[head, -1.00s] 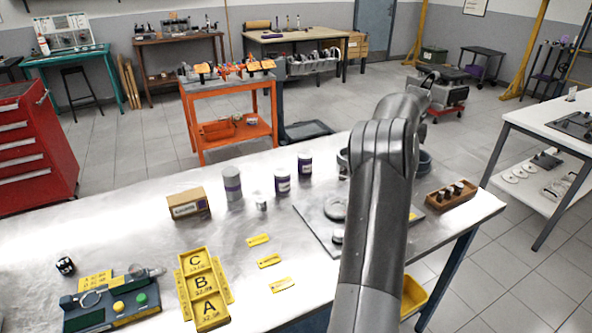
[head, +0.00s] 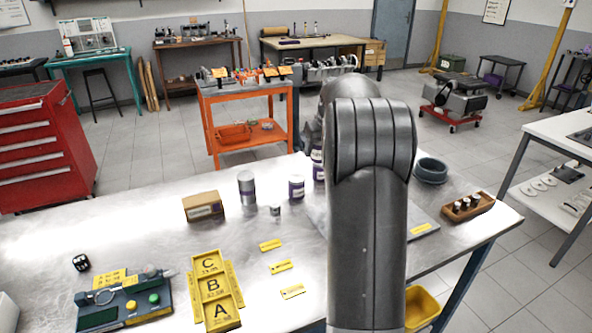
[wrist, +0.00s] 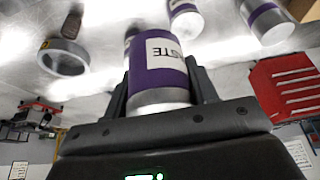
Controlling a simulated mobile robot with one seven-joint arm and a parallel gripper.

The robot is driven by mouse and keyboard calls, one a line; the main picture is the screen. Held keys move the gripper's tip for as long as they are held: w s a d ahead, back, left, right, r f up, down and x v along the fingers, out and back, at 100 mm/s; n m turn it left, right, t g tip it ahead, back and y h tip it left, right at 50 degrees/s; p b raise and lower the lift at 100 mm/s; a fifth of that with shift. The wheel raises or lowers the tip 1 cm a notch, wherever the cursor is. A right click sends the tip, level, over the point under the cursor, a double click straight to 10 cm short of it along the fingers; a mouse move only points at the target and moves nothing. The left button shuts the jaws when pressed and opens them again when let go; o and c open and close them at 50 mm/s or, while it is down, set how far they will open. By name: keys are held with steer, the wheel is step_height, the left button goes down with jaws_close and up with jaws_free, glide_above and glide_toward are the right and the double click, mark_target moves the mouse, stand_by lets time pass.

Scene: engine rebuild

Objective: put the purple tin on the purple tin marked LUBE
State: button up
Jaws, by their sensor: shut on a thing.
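A purple tin (wrist: 158,82) with a white label whose visible letters read upside down as "STE" is clamped between the fingers of my gripper (wrist: 160,72) in the wrist view. In the head view my arm hides the gripper and the held tin. Purple-and-white tins stand on the metal bench: one (head: 297,188) left of my arm and another (head: 318,168) behind it, partly hidden by the arm. A grey tin with a purple band (head: 247,187) stands further left. Their labels are too small to read, so I cannot tell which is marked LUBE.
A dark round dish (head: 431,170) and a wooden tray (head: 467,207) are on the right. Yellow lettered bins (head: 214,290) and a green-buttoned device (head: 123,306) occupy the front left.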

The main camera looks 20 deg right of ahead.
steer(key=w+a+f, duration=0.4)
steer(key=w+a, duration=0.1)
steer(key=shift+w+a+f, duration=0.1)
steer(key=shift+w+f, duration=0.25)
steer(key=shift+f, duration=1.9)
steer(key=shift+f, duration=0.15)
steer(key=o, duration=1.2)
steer(key=shift+c, duration=0.2)
